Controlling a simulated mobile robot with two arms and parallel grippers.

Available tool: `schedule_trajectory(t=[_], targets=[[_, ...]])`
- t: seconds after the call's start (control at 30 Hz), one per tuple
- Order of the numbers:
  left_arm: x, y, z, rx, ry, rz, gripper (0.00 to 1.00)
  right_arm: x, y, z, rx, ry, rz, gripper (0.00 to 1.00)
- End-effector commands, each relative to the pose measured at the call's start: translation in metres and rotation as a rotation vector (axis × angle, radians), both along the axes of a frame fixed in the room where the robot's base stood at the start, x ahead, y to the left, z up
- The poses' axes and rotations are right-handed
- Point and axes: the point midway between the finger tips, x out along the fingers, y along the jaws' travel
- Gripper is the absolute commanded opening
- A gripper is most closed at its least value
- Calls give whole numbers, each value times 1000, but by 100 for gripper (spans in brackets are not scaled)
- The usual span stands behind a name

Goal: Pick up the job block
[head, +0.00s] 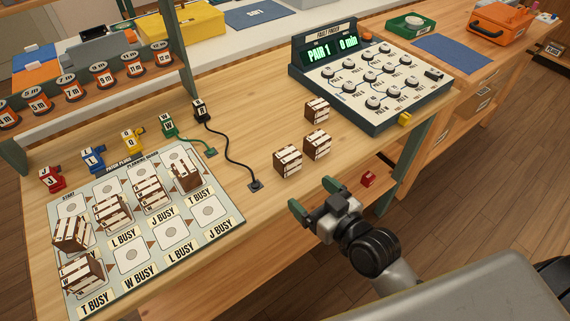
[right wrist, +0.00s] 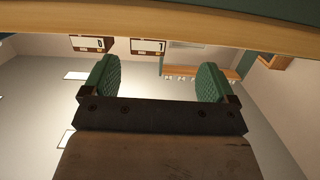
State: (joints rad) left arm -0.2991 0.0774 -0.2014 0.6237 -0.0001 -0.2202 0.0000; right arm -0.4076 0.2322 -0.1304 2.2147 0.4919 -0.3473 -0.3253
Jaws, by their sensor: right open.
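Brown blocks with white label strips are the likely job blocks; I cannot tell which one is meant. Three stand loose on the bench: a near one (head: 287,161), a middle one (head: 316,145) and a far one (head: 317,111). Several more sit on the patch planner board (head: 222,213) at the left. My right gripper (head: 318,208) is open and empty, just off the bench's front edge, close to the near loose block and apart from it. My left gripper is out of view.
A console with a lit display and several knobs (head: 371,82) stands to the right of the loose blocks. A black cable (head: 230,150) runs to a socket left of them. Coloured plugs (head: 92,157) line the board's back. A small red piece (head: 368,179) lies below the bench top.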

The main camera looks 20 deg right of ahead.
Motion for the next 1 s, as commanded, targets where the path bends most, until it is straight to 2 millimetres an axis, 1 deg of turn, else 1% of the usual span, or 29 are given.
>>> schedule_trajectory(t=[0.13,0.27,0.37,0.5,0.6,0.77,1.0], targets=[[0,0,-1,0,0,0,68,5,-4,13,28,-79,-15,87],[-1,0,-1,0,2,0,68,11,-5,19,42,-119,-25,87],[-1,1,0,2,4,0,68,24,-1,21,47,-126,-27,87],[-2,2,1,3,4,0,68,46,6,21,46,-124,-26,87],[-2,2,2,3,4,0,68,56,10,20,46,-123,-26,87],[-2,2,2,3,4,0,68,67,12,19,43,-122,-26,87],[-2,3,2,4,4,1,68,102,18,16,45,-121,-26,87]])
